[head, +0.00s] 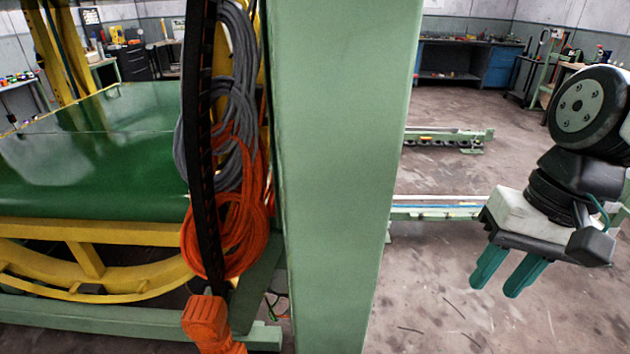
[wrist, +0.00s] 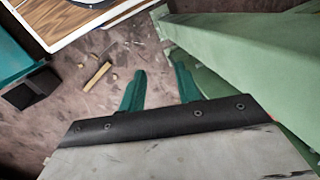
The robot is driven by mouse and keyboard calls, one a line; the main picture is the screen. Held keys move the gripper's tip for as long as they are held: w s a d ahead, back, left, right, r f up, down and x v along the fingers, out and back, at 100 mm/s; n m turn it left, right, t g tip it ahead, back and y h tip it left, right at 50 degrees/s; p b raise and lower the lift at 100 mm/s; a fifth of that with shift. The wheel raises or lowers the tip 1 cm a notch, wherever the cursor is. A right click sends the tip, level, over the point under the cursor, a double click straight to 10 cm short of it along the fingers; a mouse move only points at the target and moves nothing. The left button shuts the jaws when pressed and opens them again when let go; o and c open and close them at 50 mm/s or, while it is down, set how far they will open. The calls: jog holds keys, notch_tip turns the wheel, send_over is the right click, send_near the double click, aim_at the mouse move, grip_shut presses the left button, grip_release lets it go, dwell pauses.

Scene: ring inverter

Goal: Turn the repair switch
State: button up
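I cannot make out a repair switch in either view. My gripper (head: 493,289) hangs at the right of the head view, its two teal fingers pointing down and apart, with nothing between them. It is to the right of the green column (head: 335,170), over open floor. In the wrist view my gripper (wrist: 160,70) is also open and empty, with floor showing between the fingers. The column may hide things behind it.
Orange cable coils (head: 228,232) and grey cable coils (head: 232,90) hang left of the column. A low green rail (head: 440,211) lies behind my gripper. A green beam (wrist: 240,55) is close at right in the wrist view.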

jog(key=w+a+f+m+y, duration=0.1)
jog(key=w+a+m+y, duration=0.35)
jog(key=w, duration=0.35)
jog(key=w+a+f+m+y, duration=0.1)
jog(key=w+a+m+y, duration=0.4)
jog(key=w, duration=0.4)
jog(key=w+a+f+m+y, duration=0.1)
jog(key=w+a+m+y, duration=0.2)
jog(key=w+m+y, duration=0.4)
jog(key=w+a, duration=0.1)
jog(key=a, duration=0.6)
jog(key=shift+w+a+t+h, duration=0.25)
jog(key=shift+a+t+h, duration=0.1)
jog(key=shift+t, duration=0.05)
jog(key=c, duration=0.7)
